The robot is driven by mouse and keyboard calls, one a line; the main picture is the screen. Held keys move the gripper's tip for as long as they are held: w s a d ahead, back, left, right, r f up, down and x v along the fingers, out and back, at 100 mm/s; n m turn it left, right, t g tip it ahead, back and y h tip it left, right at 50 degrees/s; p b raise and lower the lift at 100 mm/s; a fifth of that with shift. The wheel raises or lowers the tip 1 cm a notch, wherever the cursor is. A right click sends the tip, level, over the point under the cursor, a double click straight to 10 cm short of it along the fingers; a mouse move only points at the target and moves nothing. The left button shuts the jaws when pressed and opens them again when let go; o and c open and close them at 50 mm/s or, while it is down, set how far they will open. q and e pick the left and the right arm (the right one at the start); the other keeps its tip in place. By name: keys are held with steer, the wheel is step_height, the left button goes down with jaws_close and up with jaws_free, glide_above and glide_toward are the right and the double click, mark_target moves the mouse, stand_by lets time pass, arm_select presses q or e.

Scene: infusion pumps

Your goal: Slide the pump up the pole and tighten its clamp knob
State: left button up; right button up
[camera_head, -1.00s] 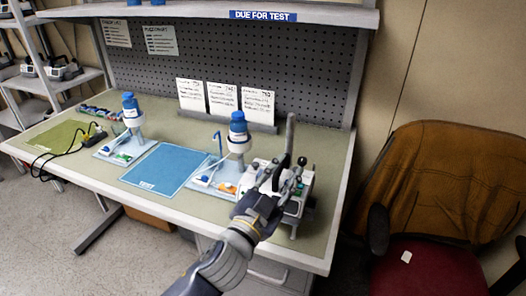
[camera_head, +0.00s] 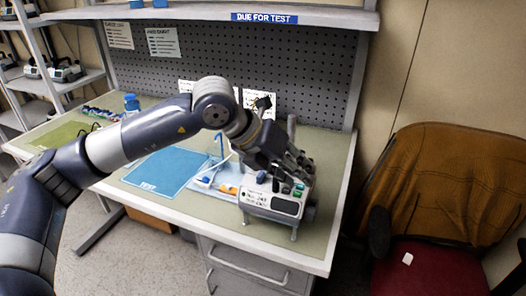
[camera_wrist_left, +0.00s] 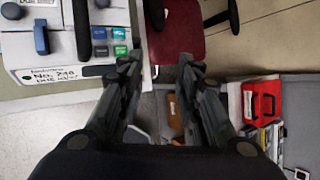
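The pump (camera_head: 272,206), a pale box with a label and small coloured keys, stands at the bench's right front corner. The grey pole (camera_head: 291,128) rises behind it, its lower part hidden by my gripper. My left gripper (camera_head: 300,163) is over the pump's top rear. The left wrist view shows my left gripper (camera_wrist_left: 160,62) open, its two fingers apart with nothing between them, and the pump (camera_wrist_left: 60,62) just left of them. A dark round part (camera_head: 310,214) shows on the pump's right side; I cannot tell whether it is the clamp knob. My right gripper is out of view.
A blue mat (camera_head: 166,171) lies left of the pump. A tray with an orange item (camera_head: 229,189) is close beside the pump. A chair (camera_head: 432,265) with a brown cloth stands right of the bench. My left arm crosses above the bench and hides part of it.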

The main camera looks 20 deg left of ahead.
arm_select(q)
steer(key=w+a+r+n+t+y, duration=0.1)
steer(key=w+a+r+y, duration=0.15)
steer(key=a, duration=0.55)
steer(key=shift+y, duration=0.45)
steer(key=x, duration=0.5)
steer(key=shift+s+a+f+b, duration=0.1)
steer(key=shift+s+f+b, duration=0.2)
steer(key=shift+b, duration=0.1)
steer(key=b+x, duration=0.2)
steer(key=x, duration=0.1)
steer(key=shift+f+b, duration=0.2)
steer(key=shift+b, duration=0.1)
steer(key=shift+b+x, duration=0.7)
steer(key=shift+x, duration=0.3)
steer(key=shift+w+r, duration=0.15)
steer(key=shift+r, duration=0.05)
jaws_close()
